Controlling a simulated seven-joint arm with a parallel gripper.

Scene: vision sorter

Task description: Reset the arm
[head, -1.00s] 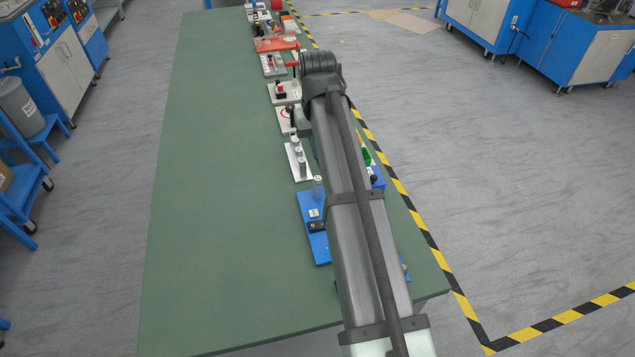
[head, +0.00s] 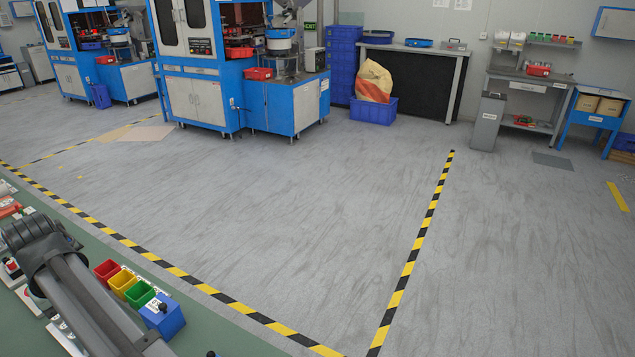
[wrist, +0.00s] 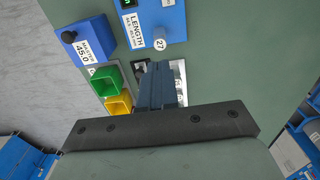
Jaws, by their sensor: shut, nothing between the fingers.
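My gripper (wrist: 158,88) shows in the wrist view, its dark fingers shut together with nothing between them. It hangs above the green table (wrist: 235,60), over a white-and-black fixture that it partly hides. In the head view my arm crosses the lower left corner above the table (head: 215,335), and the gripper itself is not visible there.
Beside the arm stand a red bin (head: 106,270), a yellow bin (head: 122,283), a green bin (head: 139,294) and a blue box (head: 163,316) with a black knob. A blue "LENGTH" device (wrist: 152,22) also lies near the gripper. The floor beyond the table is open.

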